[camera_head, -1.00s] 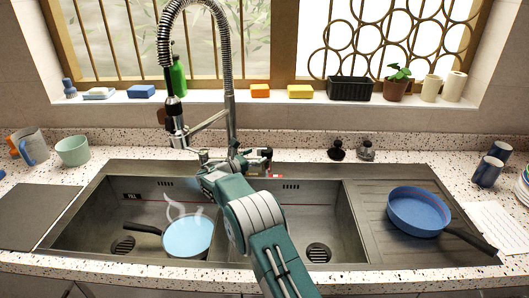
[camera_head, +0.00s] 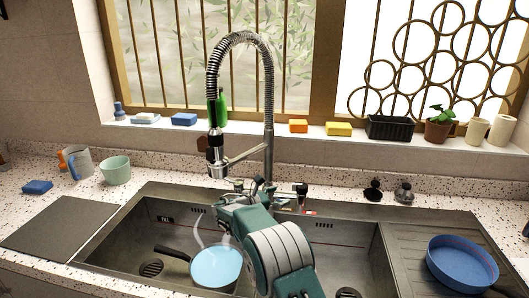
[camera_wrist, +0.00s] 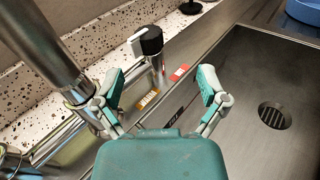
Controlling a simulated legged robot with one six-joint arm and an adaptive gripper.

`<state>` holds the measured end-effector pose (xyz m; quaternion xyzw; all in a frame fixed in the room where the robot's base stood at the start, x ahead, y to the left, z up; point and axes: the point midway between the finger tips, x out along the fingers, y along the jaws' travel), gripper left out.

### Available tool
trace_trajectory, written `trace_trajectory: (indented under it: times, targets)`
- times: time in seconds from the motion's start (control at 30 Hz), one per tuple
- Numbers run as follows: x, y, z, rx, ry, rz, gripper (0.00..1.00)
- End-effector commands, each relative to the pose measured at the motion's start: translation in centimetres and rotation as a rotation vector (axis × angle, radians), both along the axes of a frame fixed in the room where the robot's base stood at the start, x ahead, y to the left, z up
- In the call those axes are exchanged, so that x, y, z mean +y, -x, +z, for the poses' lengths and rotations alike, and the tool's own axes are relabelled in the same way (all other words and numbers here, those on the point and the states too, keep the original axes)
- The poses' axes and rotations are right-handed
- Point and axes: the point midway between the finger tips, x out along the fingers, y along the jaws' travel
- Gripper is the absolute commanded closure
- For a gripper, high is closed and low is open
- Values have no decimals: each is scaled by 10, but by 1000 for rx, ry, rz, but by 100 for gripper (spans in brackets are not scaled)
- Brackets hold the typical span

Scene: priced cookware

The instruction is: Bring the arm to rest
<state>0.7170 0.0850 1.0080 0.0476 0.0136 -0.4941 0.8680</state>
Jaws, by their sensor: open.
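My gripper shows in the wrist view (camera_wrist: 160,90), with its two teal fingers spread apart and nothing between them. It is over the back edge of the sink, beside the faucet base and a black and silver lever handle (camera_wrist: 151,42). I cannot tell whether a finger touches the faucet post. In the head view my teal arm rises from the bottom and covers part of the sink's middle, and the gripper (camera_head: 262,188) is small and partly hidden at the faucet (camera_head: 269,140).
A blue pan (camera_head: 462,262) sits on the right drainboard. Sponges and a potted plant (camera_head: 439,124) line the sill.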

Motion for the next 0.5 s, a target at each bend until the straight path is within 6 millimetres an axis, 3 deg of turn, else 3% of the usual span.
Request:
trace_trajectory:
  times: [0.1,0.5]
  targets:
    - [-20,14,22,-32,-104,-46,8]
    - [-70,76,73,-150,-443,-201,8]
